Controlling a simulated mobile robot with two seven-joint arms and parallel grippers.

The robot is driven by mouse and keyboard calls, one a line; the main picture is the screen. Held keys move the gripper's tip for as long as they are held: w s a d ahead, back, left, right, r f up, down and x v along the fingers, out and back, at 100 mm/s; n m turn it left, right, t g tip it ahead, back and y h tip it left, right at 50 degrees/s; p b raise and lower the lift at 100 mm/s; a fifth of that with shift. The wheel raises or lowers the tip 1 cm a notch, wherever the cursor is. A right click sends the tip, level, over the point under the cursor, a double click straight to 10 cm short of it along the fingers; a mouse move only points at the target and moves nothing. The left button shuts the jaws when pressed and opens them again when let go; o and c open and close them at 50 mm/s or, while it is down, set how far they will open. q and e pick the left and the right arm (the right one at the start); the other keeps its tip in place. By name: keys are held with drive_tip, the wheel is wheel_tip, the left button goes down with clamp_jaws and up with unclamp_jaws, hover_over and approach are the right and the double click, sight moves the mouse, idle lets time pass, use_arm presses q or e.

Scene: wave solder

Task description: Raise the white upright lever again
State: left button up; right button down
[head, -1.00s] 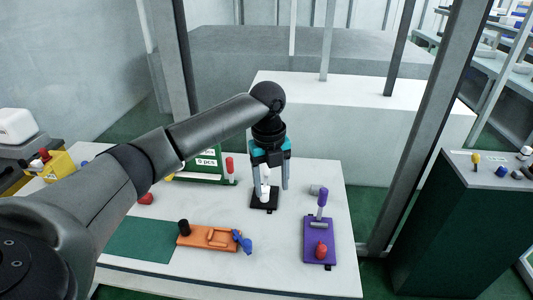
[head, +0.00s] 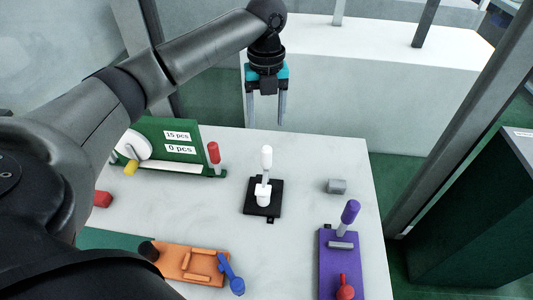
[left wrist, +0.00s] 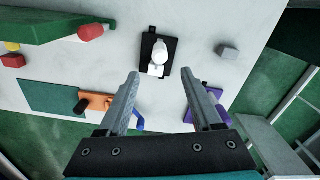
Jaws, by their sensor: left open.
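The white lever (head: 266,160) stands upright on a small black base (head: 249,201) in the middle of the white table. It has a thick white handle on top and a white block at its foot. In the left wrist view the white lever (left wrist: 159,52) is seen from above, beyond the fingertips. My left gripper (head: 265,121) is open and empty, above and behind the lever, apart from it. Its two fingers (left wrist: 165,76) show spread in the left wrist view. My right gripper is not in view.
A green panel (head: 160,133) with labels and a red-handled lever (head: 213,153) stands at back left. An orange fixture (head: 190,262) with a blue handle (head: 231,278) is at front left. A purple fixture (head: 340,262) is at right, a grey block (head: 336,186) behind it.

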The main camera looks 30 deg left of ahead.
use_arm(q)
drive_tip(key=shift+f, duration=0.3)
hover_over(266, 161)
drive_tip(key=w, duration=0.1)
drive_tip(key=f, duration=0.3)
drive_tip(key=f+b, duration=0.1)
drive_tip(key=shift+a+f, duration=0.15)
drive_tip(key=shift+a, duration=0.2)
wheel_tip(266, 161, down, 10)
drive_tip(key=shift+w+f+b, duration=0.1)
drive_tip(key=shift+b, duration=0.8)
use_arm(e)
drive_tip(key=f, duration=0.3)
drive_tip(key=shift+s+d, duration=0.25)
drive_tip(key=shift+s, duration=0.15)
use_arm(q)
clamp_jaws()
drive_tip(key=shift+a, duration=0.1)
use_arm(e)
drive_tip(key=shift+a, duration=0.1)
